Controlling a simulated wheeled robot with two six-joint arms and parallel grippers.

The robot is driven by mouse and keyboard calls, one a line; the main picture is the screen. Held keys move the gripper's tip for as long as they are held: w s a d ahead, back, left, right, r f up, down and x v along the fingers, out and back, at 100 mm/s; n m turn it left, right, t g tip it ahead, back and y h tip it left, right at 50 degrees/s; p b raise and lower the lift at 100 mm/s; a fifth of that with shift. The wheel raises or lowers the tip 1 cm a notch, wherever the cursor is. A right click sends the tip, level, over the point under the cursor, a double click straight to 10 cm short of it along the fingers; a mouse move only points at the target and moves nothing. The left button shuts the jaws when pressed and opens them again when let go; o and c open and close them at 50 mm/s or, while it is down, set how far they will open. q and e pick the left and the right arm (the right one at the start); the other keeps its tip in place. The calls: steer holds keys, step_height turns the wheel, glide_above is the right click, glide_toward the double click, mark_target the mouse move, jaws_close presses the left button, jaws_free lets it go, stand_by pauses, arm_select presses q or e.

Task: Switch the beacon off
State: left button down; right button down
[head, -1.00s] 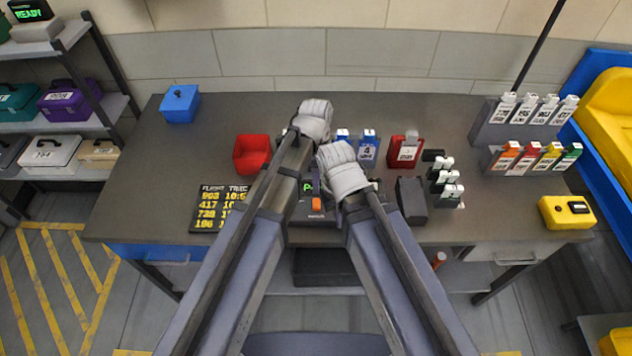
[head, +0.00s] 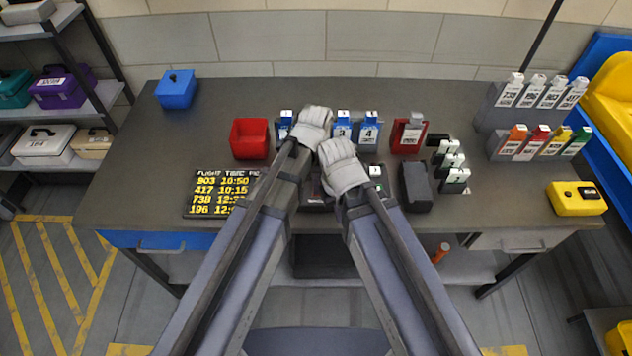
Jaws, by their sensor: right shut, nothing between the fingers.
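No thing in the head view shows clearly as a beacon, so I cannot tell where it is. A dark device (head: 315,190) on the desk is mostly hidden between and behind my forearms. My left gripper (head: 317,116) is over the middle of the desk, near the blue label holders (head: 368,131). My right gripper (head: 337,152) is just below and right of it in the picture, shut and empty. The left fingers cannot be made out.
On the desk (head: 225,100) are a red bin (head: 249,138), a flight board (head: 205,205), a red holder (head: 407,134), a dark stand (head: 415,187), bottle racks (head: 505,118) and a yellow box (head: 576,198). A blue box (head: 176,90) stands back left. The back middle is clear.

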arm_select(q)
steer(key=shift+s+f+t, duration=0.25)
steer(key=shift+s+t, duration=0.15)
steer(key=shift+s, duration=0.3)
steer(key=shift+w, duration=0.2)
